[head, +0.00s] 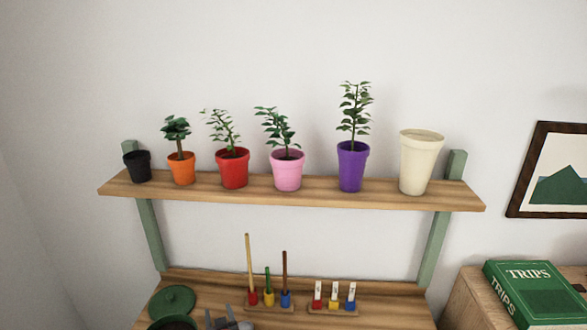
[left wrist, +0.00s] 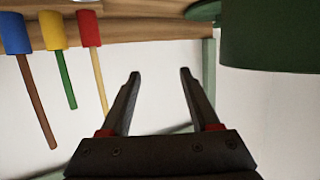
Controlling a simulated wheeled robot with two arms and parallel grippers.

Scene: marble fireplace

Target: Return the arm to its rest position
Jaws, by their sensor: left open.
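My left gripper (head: 225,319) shows at the bottom edge of the head view, just right of the green pot, in front of the lower shelf. In the left wrist view its two fingers (left wrist: 160,73) are spread apart with nothing between them. That view appears upside down. My right gripper is in neither view.
The lower shelf (head: 385,312) holds a green pot (head: 172,323), its lid (head: 172,301), a rack of coloured-handled sticks (head: 270,298) and small coloured pieces (head: 334,302). The upper shelf (head: 330,197) holds several potted plants. A green book (head: 535,298) lies at right.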

